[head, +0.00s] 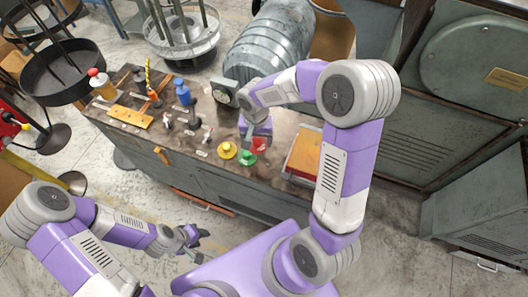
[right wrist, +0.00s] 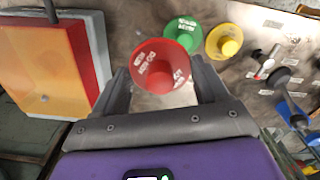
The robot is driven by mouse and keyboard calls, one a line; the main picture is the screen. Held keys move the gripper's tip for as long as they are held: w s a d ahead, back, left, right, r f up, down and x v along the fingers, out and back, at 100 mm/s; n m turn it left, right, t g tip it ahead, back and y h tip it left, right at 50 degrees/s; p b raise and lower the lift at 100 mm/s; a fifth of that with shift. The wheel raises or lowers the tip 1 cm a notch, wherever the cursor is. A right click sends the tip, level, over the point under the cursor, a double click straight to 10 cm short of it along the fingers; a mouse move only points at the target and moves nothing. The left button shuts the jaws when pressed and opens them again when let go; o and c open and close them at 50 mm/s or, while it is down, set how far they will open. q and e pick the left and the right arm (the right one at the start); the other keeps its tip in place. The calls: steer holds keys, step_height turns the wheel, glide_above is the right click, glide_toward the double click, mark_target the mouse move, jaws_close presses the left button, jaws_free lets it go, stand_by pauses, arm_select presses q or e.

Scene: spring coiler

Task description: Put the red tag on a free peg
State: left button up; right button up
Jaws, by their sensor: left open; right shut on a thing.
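The red tag (right wrist: 152,52) is a round disc with white lettering and a raised centre, held between the two fingers of my right gripper (right wrist: 160,72). In the head view the red tag (head: 261,145) shows just below my purple right gripper (head: 257,134), over the bench top. I cannot tell whether it touches the bench. A green tag (head: 247,158) and a yellow tag (head: 227,150) are close beside it; they also show in the right wrist view. Small labelled fittings (head: 206,133) stand left of the tags; whether these are pegs is unclear. My left gripper (head: 192,242) is open and empty, away from the bench.
A red-and-orange panel (head: 303,153) lies to the right of the tags. A blue bottle (head: 182,92), an orange-yellow block (head: 130,116) and small tools occupy the bench's left part. A grey ribbed drum (head: 268,50) stands behind the bench.

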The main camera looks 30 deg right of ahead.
steer(key=s+f+m, duration=0.1)
steer(key=m, duration=0.1)
steer(key=s+d+f+m+b, duration=0.1)
steer(key=m, duration=0.1)
steer(key=s+d+f+m+b, duration=0.1)
steer(key=m, duration=0.1)
steer(key=shift+s+f, duration=0.25)
steer(key=shift+f, duration=0.15)
steer(key=b, duration=0.3)
glide_above(267, 165)
steer(key=shift+d+f, duration=0.1)
steer(key=shift+f, duration=2.2)
steer(key=shift+f+b, duration=0.7)
steer(key=shift+b, duration=0.1)
steer(key=shift+f+b, duration=0.4)
steer(key=shift+b, duration=0.2)
steer(key=shift+r, duration=0.1)
